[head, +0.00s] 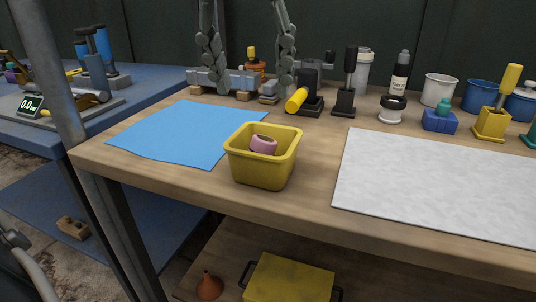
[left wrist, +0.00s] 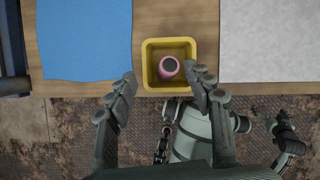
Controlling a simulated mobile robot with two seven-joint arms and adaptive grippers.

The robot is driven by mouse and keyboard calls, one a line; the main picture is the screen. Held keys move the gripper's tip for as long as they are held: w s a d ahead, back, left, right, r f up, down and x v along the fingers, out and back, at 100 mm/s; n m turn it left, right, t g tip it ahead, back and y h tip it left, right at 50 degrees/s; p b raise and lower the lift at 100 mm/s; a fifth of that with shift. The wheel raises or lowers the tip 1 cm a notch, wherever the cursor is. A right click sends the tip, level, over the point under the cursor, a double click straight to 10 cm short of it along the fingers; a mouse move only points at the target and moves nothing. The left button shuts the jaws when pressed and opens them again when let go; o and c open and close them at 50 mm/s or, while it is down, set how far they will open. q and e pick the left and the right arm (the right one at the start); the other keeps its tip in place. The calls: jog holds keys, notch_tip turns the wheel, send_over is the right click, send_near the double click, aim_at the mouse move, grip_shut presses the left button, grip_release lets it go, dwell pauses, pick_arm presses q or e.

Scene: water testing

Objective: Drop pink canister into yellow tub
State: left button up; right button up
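A yellow tub (head: 262,171) stands upright near the front edge of the wooden bench. The pink canister (head: 263,144) is inside it; its dark round end shows in the left wrist view (left wrist: 169,68). The tub's front wall hides the canister's lower part in the head view. My left gripper (head: 252,82) hangs down from the top of the head view with its segmented fingers apart. In the left wrist view the gripper (left wrist: 163,76) is open and empty, with the tub below and between its fingertips. I cannot make out my right gripper.
A blue mat (head: 175,132) lies left of the tub and a pale board (head: 440,182) lies right. Tools, bottles and pots, including a white pot (head: 439,90), line the back. A lower shelf holds a yellow case (head: 288,280) and an orange funnel (head: 209,286).

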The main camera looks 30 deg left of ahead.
pick_arm(q)
jog(key=v, duration=1.2)
dwell(0.4)
